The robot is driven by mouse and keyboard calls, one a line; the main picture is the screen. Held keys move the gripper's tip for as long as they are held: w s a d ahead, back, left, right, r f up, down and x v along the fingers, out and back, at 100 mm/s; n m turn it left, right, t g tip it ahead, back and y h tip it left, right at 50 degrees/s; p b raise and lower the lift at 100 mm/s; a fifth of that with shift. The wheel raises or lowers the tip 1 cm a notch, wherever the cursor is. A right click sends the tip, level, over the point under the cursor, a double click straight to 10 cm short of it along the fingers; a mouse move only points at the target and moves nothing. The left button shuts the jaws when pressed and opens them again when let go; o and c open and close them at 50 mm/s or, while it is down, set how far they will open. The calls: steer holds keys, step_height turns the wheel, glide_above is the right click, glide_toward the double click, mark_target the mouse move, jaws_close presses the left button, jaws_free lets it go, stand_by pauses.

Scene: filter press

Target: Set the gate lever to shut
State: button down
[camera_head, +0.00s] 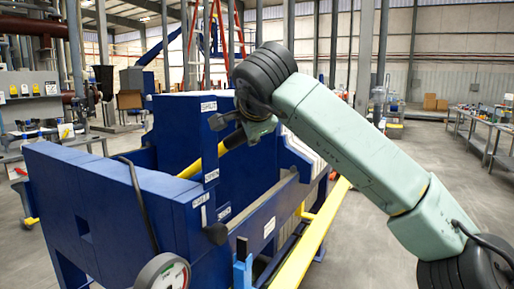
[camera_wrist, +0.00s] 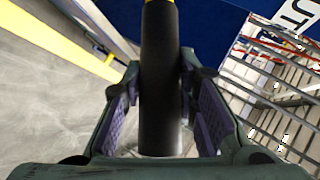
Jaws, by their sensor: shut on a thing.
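The gate lever is a yellow bar (camera_head: 205,162) with a black cylindrical grip (camera_head: 234,139), on the blue press (camera_head: 105,190). It slopes up to the right in the head view. In the wrist view the black grip (camera_wrist: 160,70) runs up the middle, with a little yellow at its top. My gripper (camera_head: 240,130) is at the lever's grip end. In the wrist view my gripper (camera_wrist: 160,105) has one padded finger on each side of the grip and is shut on it. A white label (camera_wrist: 293,12) shows part of a word, "UT". Fingertip contact is partly hidden.
A pressure gauge (camera_head: 163,273) stands at the front of the press. A long yellow rail (camera_head: 312,245) runs along its right side. A workbench (camera_head: 480,128) is at the far right. Open floor lies between rail and bench, partly behind my arm. A red ladder (camera_head: 207,45) stands behind.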

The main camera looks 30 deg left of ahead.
steer(key=shift+a+r, duration=0.55)
steer(key=shift+r, duration=0.2)
steer(key=shift+r+h, duration=0.15)
steer(key=shift+h, duration=0.15)
steer(key=shift+a+r, duration=0.1)
steer(key=shift+r, duration=0.05)
steer(key=c, duration=1.2)
jaws_free()
steer(key=shift+s+a, duration=0.1)
steer(key=shift+c, duration=0.2)
steer(key=v, duration=1.2)
